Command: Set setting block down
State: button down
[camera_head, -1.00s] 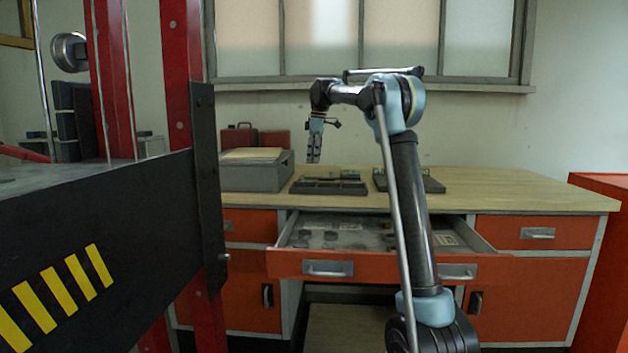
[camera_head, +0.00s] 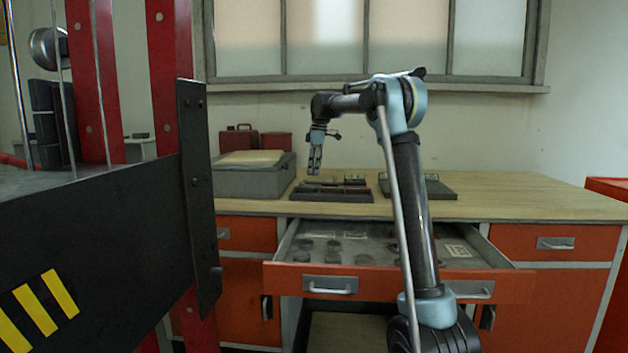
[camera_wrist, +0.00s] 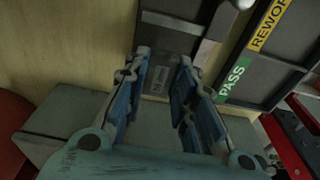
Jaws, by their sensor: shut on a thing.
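My gripper (camera_head: 314,172) points down above the left part of the workbench top, close to a dark tray (camera_head: 332,196). In the wrist view its two blue-grey fingers (camera_wrist: 163,62) stand a little apart, with the dark tray (camera_wrist: 170,20) beyond the tips. My gripper is shut on the setting block, but the block is small and mostly hidden by the fingers, so its outline is not clear. I cannot tell whether it touches the tray.
A second tray (camera_head: 428,188) stands right of the first; the wrist view shows its PASS (camera_wrist: 233,80) and REWORK labels. A grey box (camera_head: 250,178) is at left. The drawer (camera_head: 350,280) below is open. A red-and-black frame (camera_head: 195,190) stands at near left. The right benchtop is clear.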

jog(key=shift+d+f, duration=0.1)
jog(key=shift+f, duration=1.8)
jog(key=c, duration=1.3)
grip_release()
jog(key=shift+f, duration=0.1)
jog(key=r, duration=0.4)
jog(key=d+r, duration=0.1)
jog(key=r, duration=0.7)
jog(key=shift+d, duration=0.2)
jog(key=shift+s, duration=0.1)
